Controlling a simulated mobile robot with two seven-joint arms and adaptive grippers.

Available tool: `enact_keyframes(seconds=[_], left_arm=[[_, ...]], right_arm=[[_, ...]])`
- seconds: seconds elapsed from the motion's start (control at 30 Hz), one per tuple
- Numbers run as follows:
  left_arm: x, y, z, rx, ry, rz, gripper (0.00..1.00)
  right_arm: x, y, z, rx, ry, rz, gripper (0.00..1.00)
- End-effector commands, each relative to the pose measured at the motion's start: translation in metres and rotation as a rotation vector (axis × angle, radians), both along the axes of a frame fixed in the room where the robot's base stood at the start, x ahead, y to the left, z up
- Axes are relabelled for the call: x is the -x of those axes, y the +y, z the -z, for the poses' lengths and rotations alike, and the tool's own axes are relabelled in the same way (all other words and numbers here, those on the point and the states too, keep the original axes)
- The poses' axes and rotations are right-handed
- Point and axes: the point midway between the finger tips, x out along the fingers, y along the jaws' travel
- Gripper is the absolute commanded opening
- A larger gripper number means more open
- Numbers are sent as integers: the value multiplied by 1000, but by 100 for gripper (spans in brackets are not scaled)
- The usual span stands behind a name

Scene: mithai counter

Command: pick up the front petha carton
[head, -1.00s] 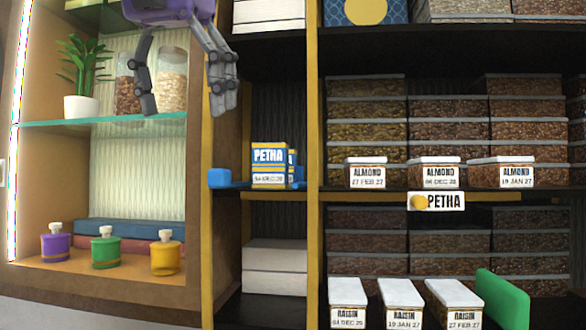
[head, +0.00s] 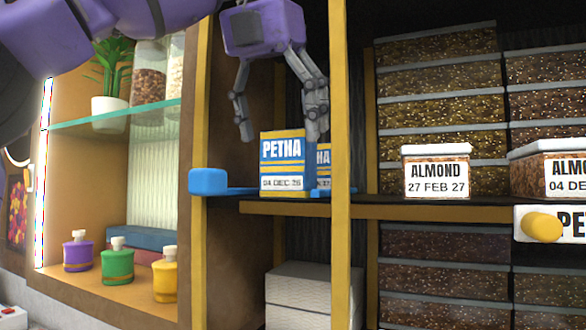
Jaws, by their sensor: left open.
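The front petha carton (head: 283,162) is a blue, yellow and white box labelled "PETHA" and "04 DEC". It stands upright on a narrow blue strip on the shelf, left of a yellow upright. A second petha carton (head: 323,163) shows partly behind it to the right. My left gripper (head: 278,138) is open, pointing down just above the front carton. Its left finger hangs at the carton's upper left and its right finger overlaps the carton's upper right in the picture. I cannot tell whether it touches. My right gripper is not in view.
A blue block (head: 207,182) sits at the strip's left end. The yellow upright (head: 341,120) stands close on the right. An almond box (head: 436,172) and several stacked boxes are beyond it. Bottles and a plant (head: 110,75) stand in the left niche.

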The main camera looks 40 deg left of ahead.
Motion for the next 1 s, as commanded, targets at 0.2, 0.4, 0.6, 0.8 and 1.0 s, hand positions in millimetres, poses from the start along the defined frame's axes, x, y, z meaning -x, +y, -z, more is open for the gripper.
enact_keyframes(seconds=[0.2,0.4,0.6,0.8,1.0], left_arm=[[-10,3,24,1,2,2,77],[-19,5,44,1,-2,2,77],[-21,5,47,1,-3,1,77],[-21,5,47,1,-1,0,60],[-21,5,47,1,-1,0,33]], right_arm=[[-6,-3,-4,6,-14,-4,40],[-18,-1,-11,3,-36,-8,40],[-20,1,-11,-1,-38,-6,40],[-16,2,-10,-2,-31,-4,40],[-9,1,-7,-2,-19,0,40]])
